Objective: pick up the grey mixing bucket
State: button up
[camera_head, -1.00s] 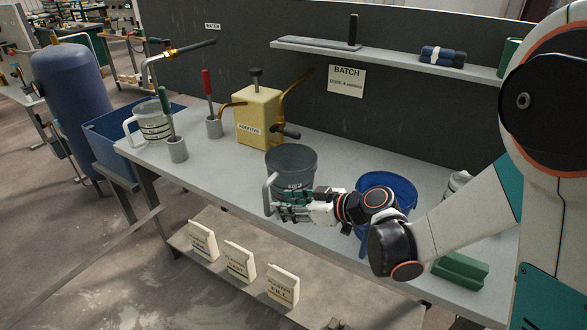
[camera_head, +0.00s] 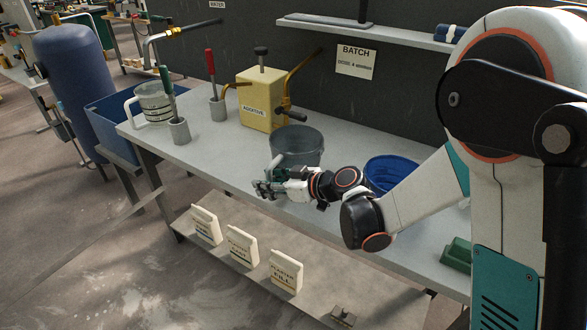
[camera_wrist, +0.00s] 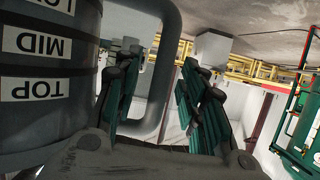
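The grey mixing bucket (camera_head: 297,143) stands upright on the bench, toward its front edge. In the wrist view its wall (camera_wrist: 86,95) fills the left side, with LOW, MID and TOP labels upside down. Its grey handle (camera_wrist: 171,75) passes between the two teal fingers. My gripper (camera_head: 264,188) is at the handle side, in front of the bucket. In the wrist view my gripper (camera_wrist: 160,100) has its fingers apart, with a visible gap around the handle. The handle is partly hidden by the gripper in the head view.
A blue bucket (camera_head: 390,172) stands close to the right, behind my forearm. The yellow additive dispenser (camera_head: 262,100) and a tool holder (camera_head: 218,108) stand behind left. A clear jug (camera_head: 153,101) is at the far left. Bags (camera_head: 243,246) stand on the lower shelf.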

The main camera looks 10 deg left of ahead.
grip_shut()
